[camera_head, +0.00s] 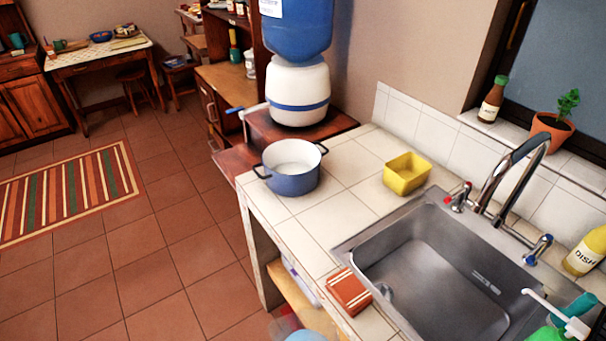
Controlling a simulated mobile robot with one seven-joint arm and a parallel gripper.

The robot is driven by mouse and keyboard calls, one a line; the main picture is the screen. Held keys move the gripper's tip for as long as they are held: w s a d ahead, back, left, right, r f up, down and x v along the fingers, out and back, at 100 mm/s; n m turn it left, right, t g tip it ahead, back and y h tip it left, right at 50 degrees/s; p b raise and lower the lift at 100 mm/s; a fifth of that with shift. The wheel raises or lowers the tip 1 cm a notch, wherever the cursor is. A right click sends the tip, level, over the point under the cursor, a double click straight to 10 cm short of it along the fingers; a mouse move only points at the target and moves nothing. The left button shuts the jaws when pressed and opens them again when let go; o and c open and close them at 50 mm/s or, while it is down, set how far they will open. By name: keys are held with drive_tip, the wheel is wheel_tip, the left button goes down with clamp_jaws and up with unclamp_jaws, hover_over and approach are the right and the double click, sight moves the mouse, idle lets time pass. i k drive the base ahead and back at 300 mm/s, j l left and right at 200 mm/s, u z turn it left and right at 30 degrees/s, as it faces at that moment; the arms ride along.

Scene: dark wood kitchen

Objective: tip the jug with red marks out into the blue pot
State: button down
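The blue pot (291,182) stands upright on the white tiled counter, near its far left corner. It has two dark handles and a pale inside; I cannot tell whether it holds anything. I see no jug with red marks in this view. My gripper is not in view.
A yellow tub (406,174) stands right of the pot, beside the steel sink (440,285) with its tap (512,175). A red-brown block (348,291) lies at the counter's front edge. A water dispenser (298,90) stands behind the pot. Tiles between pot and sink are clear.

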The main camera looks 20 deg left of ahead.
sight(292, 165)
drive_tip(key=i+j+u, duration=0.3)
drive_tip(key=i+j, duration=0.2)
drive_tip(key=i+j+u, duration=0.3)
drive_tip(key=i+j, duration=0.2)
